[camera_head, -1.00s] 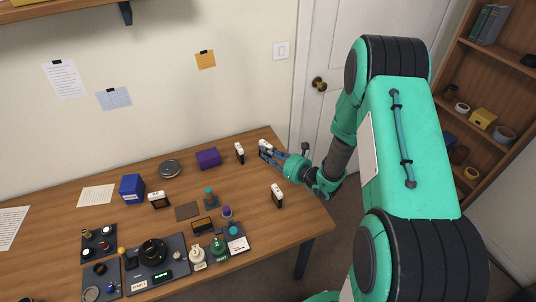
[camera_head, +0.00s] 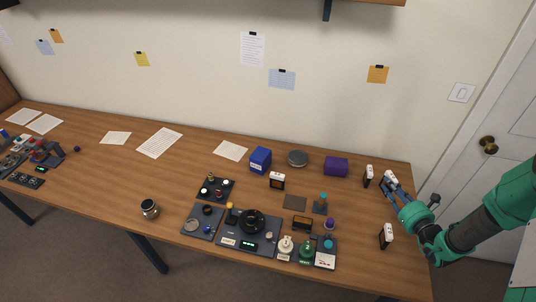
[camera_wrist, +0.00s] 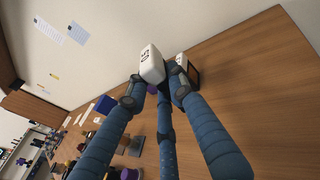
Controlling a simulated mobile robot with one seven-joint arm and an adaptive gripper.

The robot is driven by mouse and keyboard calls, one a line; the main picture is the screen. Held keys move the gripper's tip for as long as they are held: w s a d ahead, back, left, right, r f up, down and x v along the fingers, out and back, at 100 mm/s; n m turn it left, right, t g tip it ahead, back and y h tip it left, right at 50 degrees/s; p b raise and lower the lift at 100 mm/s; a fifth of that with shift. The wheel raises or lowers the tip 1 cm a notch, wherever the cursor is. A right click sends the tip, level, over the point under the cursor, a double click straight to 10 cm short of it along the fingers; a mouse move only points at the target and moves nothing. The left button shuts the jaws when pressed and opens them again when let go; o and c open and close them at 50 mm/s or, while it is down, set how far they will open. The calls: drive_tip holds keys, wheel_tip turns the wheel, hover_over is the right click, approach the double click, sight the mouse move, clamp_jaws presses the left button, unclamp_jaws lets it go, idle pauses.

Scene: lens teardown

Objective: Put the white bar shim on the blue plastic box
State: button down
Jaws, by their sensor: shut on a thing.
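My gripper (camera_head: 388,182) is at the right end of the table, shut on a white block-like piece with small dark marks, which I take as the white bar shim (camera_wrist: 151,65). In the head view the shim (camera_head: 387,175) shows small at the fingertips. The blue plastic box (camera_head: 261,160) stands toward the back of the table, well left of my gripper, apart from it. Its top looks bare.
A white-topped dark block (camera_head: 368,175) stands close left of my gripper, another (camera_head: 386,236) in front. A purple box (camera_head: 336,166) and a round grey tin (camera_head: 298,158) lie between my gripper and the blue box. Dark trays with lens parts (camera_head: 225,238) fill the front middle.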

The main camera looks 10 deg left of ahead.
drive_tip(key=s+a+r+n+g+y, duration=0.1)
drive_tip(key=a+n+g+y, duration=0.3)
drive_tip(key=a, duration=1.8)
drive_tip(key=s+a+r+n+g+y, duration=0.2)
drive_tip(key=a+r+n+g+y, duration=0.1)
drive_tip(key=a, duration=1.8)
drive_tip(key=shift+s+a+n+g+y+p, duration=0.35)
drive_tip(key=shift+n+g+y+p, duration=0.15)
drive_tip(key=shift+n+g, duration=0.55)
drive_tip(key=shift+w, duration=0.15)
drive_tip(key=b, duration=0.3)
hover_over(263, 156)
drive_tip(key=shift+w+f, duration=0.1)
drive_tip(key=shift+f, duration=0.65)
drive_tip(key=shift+f+b, duration=0.3)
drive_tip(key=shift+f, duration=1.45)
drive_tip(key=shift+f, duration=0.15)
